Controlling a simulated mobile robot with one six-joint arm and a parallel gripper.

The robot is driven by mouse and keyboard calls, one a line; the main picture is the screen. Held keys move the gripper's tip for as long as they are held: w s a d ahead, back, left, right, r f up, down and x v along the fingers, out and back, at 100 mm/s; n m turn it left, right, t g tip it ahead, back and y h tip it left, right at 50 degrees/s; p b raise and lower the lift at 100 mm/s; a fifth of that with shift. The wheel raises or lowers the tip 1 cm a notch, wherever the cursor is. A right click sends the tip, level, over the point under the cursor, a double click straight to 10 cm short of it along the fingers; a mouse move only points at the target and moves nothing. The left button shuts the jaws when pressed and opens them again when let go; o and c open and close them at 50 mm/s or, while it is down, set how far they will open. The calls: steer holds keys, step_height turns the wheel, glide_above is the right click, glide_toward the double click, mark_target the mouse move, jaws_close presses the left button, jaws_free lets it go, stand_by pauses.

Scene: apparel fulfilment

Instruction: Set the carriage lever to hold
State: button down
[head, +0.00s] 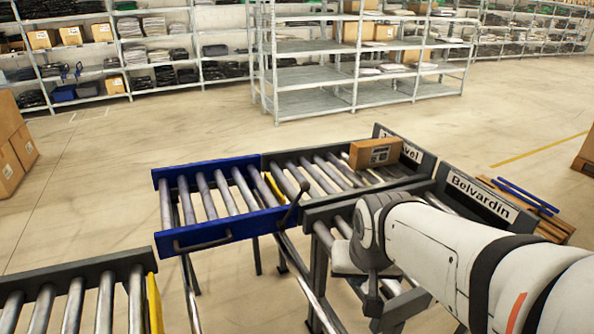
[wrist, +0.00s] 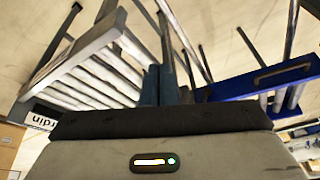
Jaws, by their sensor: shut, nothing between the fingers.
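The blue carriage (head: 213,162) with grey rollers stands at the end of the roller lane in the head view. A dark lever (head: 294,204) with a rounded knob rises at its front right corner, tilted up and to the right. A grey pull handle (head: 203,243) is on the carriage's front side. My gripper (head: 372,300) hangs down to the right of the lever, apart from it, over the nearer lane's frame. In the wrist view my gripper (wrist: 164,82) is shut and empty. The blue carriage (wrist: 243,83) shows at right there. I cannot make out the lever clearly in that view.
A cardboard box (head: 375,152) sits on the far lane, whose end plate (head: 406,152) is partly covered. The nearer lane carries a Belvardin sign (head: 482,197). Another roller conveyor (head: 75,275) stands at lower left, with a gap before the carriage. Shelves line the back.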

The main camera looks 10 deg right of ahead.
steer(key=w+d+f+m+t+b, duration=0.1)
steer(key=w+f+m+t+b, duration=0.2)
steer(key=w+m, duration=0.3)
steer(key=w+d+f+m+t+y+b, duration=0.1)
steer(key=w+f+m+t+b, duration=0.2)
steer(key=w+m, duration=0.4)
steer(key=w+d+f+m+t+y+b, duration=0.1)
steer(key=w+f+m+t+b, duration=0.3)
steer(key=w, duration=1.3)
steer(key=d+f+m+t, duration=0.1)
steer(key=m+t, duration=0.1)
steer(key=t, duration=0.1)
steer(key=shift+w+f, duration=0.2)
steer(key=shift+d, duration=0.1)
steer(key=shift+w, duration=0.1)
steer(key=w+a, duration=0.4)
steer(key=w, duration=0.6)
steer(key=shift+w+a+r, duration=0.15)
steer(key=shift+a+r, duration=0.1)
steer(key=shift+a, duration=0.1)
